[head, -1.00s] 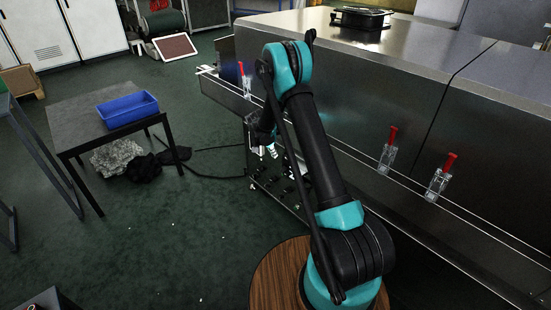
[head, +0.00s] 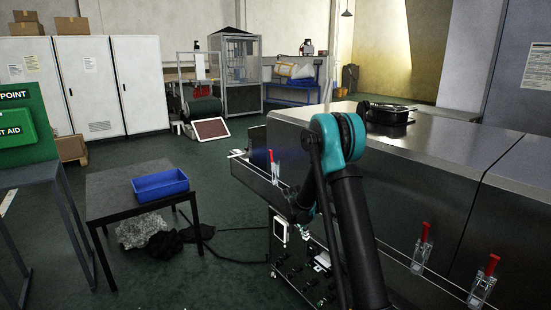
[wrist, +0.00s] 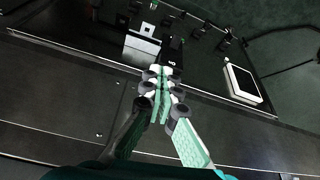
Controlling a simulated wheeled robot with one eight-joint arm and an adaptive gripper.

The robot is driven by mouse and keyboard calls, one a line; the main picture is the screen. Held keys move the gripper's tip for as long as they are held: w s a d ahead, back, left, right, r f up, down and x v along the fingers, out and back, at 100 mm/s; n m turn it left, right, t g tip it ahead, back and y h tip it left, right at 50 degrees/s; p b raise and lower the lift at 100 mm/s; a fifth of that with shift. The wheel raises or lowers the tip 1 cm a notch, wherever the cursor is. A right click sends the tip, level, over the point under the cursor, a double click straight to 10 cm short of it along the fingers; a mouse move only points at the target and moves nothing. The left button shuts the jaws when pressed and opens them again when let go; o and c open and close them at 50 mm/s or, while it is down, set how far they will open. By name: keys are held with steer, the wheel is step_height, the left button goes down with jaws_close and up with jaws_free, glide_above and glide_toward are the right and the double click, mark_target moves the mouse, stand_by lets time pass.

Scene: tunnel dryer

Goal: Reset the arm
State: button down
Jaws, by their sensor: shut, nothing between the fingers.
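My arm (head: 350,220), black with teal joints, rises in the lower middle of the head view and bends at a raised teal elbow. The fingers look apart from these, though the exact gap cannot be told.
Red-handled clamps (head: 422,248) line the dryer's side ledge close to my arm. A dark table (head: 115,190) with a blue bin (head: 160,185) stands at left, with crumpled cloth beneath. Green floor (head: 215,265) between table and dryer is mostly clear.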

steer(key=s+d+r+n+y, duration=0.1)
steer(key=s+d+r+n, duration=0.1)
steer(key=s+r, duration=0.6)
steer(key=s+d+r+n+y, duration=0.1)
steer(key=s+d+r+n, duration=0.25)
steer(key=s, duration=0.75)
steer(key=s+n+t+y, duration=0.1)
steer(key=s+n, duration=0.2)
steer(key=s, duration=1.7)
steer(key=shift+w+d, duration=0.1)
steer(key=shift+w, duration=0.1)
